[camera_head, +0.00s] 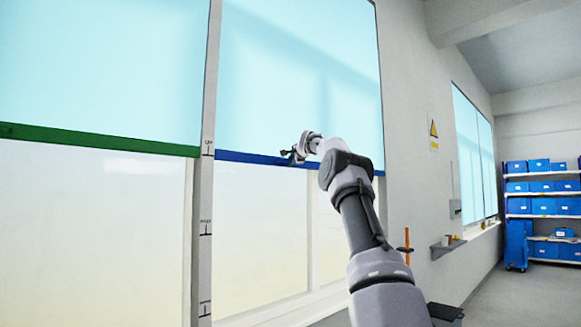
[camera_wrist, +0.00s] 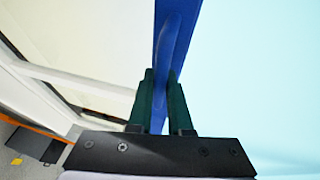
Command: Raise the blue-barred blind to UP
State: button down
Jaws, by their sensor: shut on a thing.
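The blue-barred blind (camera_head: 295,75) hangs in the right window in the head view, with its blue bar (camera_head: 245,158) along its lower edge. The bar's left end is about level with the top mark (camera_head: 208,147) on the post, whose small lettering looks like UP. My gripper (camera_head: 292,155) is at the middle of the bar. In the wrist view the dark green fingers of my gripper (camera_wrist: 163,80) stand on either side of the blue bar (camera_wrist: 178,25), shut on its raised grip part. The fingers partly hide that grip.
A green-barred blind (camera_head: 100,139) hangs at left, its bar near the same height. The marked post (camera_head: 203,260) stands between the windows. A wall shelf (camera_head: 447,246) and an orange upright rod (camera_head: 406,245) are at right. Shelves with blue bins (camera_head: 543,205) stand farther back.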

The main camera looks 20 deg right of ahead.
jog(key=shift+s+r, duration=0.1)
jog(key=shift+r, duration=0.4)
jog(key=c, duration=0.8)
grip_release()
jog(key=shift+c, duration=0.2)
jog(key=shift+f, duration=0.2)
jog(key=s+r, duration=0.2)
jog(key=s, duration=0.8)
jog(key=shift+s+a, duration=0.2)
jog(key=shift+a, duration=0.05)
